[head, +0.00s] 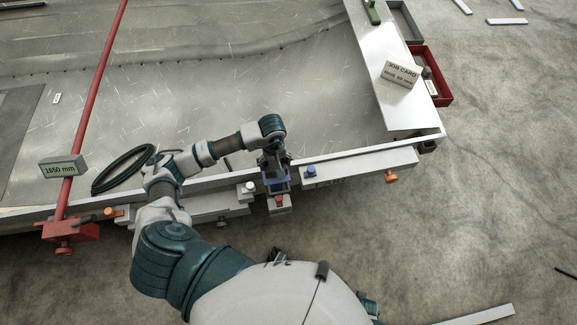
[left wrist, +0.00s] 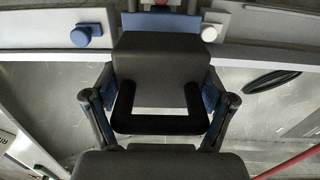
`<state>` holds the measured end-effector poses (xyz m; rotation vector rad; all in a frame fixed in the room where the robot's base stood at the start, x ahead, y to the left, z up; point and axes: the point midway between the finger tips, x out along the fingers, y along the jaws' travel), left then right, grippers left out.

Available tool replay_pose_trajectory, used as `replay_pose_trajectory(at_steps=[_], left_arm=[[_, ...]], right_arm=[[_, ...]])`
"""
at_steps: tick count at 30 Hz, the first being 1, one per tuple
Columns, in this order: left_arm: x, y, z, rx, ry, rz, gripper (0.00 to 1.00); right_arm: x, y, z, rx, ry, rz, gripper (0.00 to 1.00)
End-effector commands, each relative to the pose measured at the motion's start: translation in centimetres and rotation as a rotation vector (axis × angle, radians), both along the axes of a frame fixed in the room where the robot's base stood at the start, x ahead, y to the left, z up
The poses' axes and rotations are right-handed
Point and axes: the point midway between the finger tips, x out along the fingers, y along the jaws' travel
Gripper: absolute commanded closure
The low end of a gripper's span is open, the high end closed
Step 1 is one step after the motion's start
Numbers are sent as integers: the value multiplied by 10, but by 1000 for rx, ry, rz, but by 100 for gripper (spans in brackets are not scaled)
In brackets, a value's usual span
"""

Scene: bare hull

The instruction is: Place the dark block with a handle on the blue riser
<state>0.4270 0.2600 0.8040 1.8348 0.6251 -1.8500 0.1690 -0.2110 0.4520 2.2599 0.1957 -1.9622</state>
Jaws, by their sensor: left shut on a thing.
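The dark block with a handle (left wrist: 162,55) is held by my left gripper (left wrist: 157,104), whose fingers stand on either side of its black handle (left wrist: 160,126). In the head view my left gripper (head: 273,161) points down at the near edge of the hull panel, and the block is mostly hidden there. The blue riser (left wrist: 160,21) shows just past the block in the left wrist view, and partly under the gripper in the head view (head: 281,187). The block overlaps the riser in view; I cannot tell whether they touch. My right gripper is out of view.
A grey rail with a blue knob (head: 310,171), a white knob (head: 249,187) and an orange knob (head: 391,177) runs along the edge. A black cable coil (head: 124,170) and red bar (head: 93,95) lie left. A job card (head: 400,74) and red tray (head: 444,91) are right.

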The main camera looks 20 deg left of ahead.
Motion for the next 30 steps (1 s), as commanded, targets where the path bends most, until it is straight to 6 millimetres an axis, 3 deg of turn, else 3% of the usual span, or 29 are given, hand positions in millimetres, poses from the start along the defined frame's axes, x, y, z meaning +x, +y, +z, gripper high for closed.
replay_pose_trajectory(at_steps=[5,15,21,22,24,30], left_arm=[[1,5,1,-1,-5,-3,87],[1,8,-34,-6,-5,-1,87],[1,9,-34,-5,-6,-2,87],[0,9,-36,-3,-1,-2,10],[0,8,-36,-3,-1,-2,0],[0,7,-36,-1,-1,-2,0]], right_arm=[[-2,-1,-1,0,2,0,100],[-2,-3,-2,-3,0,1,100],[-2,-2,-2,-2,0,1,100],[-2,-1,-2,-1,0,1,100],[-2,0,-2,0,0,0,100],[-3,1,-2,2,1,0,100]])
